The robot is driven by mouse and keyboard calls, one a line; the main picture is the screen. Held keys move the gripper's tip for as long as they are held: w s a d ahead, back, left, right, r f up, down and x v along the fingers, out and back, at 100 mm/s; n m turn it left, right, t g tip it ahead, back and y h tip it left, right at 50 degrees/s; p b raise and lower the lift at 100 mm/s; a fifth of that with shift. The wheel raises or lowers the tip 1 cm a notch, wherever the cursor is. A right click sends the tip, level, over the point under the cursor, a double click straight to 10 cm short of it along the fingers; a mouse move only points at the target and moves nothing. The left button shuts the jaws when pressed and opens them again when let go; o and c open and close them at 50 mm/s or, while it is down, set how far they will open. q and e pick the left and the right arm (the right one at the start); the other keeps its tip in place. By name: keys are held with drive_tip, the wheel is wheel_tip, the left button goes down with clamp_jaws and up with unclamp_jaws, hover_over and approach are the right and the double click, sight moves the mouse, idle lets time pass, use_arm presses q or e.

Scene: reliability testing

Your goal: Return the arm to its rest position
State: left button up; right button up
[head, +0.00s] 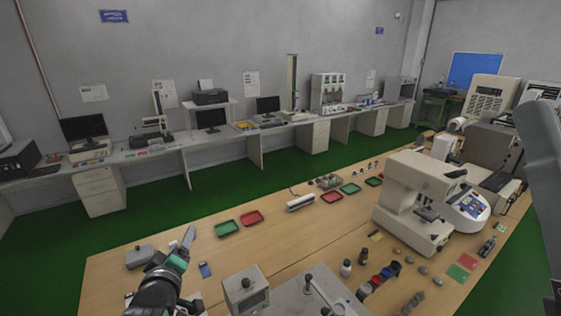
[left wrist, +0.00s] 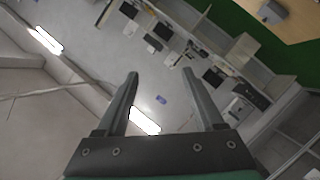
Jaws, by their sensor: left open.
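My left arm (head: 158,291) comes in from the bottom left of the head view, above the front left part of the wooden table. Its gripper (head: 188,236) points up and away from me, with the fingers seen edge-on. In the left wrist view the gripper (left wrist: 160,80) has two dark fingers spread well apart. Nothing is between them. That camera looks tilted across the room at the wall, ceiling lights and far desks. A grey link at the right edge of the head view seems to be my right arm; its gripper is out of view.
The wooden table (head: 115,268) holds a grey box (head: 139,257), a blue item (head: 205,270), a green tray (head: 227,228) and a red tray (head: 252,218). A white testing machine (head: 412,190) stands at the right. Small bottles (head: 346,267) stand in front of it.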

use_arm(q)
drive_tip(key=s+d+r+m+t+h, duration=0.1)
drive_tip(key=s+d+r+t, duration=0.1)
drive_tip(key=r, duration=0.6)
drive_tip(key=s+d+r+m+t, duration=0.1)
drive_tip(key=s+r+t, duration=0.1)
drive_tip(key=r, duration=0.5)
drive_tip(key=s+d+r+m+t+h, duration=0.2)
drive_tip(key=s+r+m+t, duration=0.25)
drive_tip(key=s+r, duration=0.65)
drive_tip(key=s+d+r+m+t+h, duration=0.2)
drive_tip(key=s+r+m+t, duration=0.25)
drive_tip(key=s+r, duration=0.6)
wheel_tip(320, 180, down, 48)
drive_tip(key=m+b, duration=0.1)
drive_tip(key=b, duration=4.6)
drive_tip(key=shift+w, duration=0.15)
drive_tip(key=shift+a, duration=0.1)
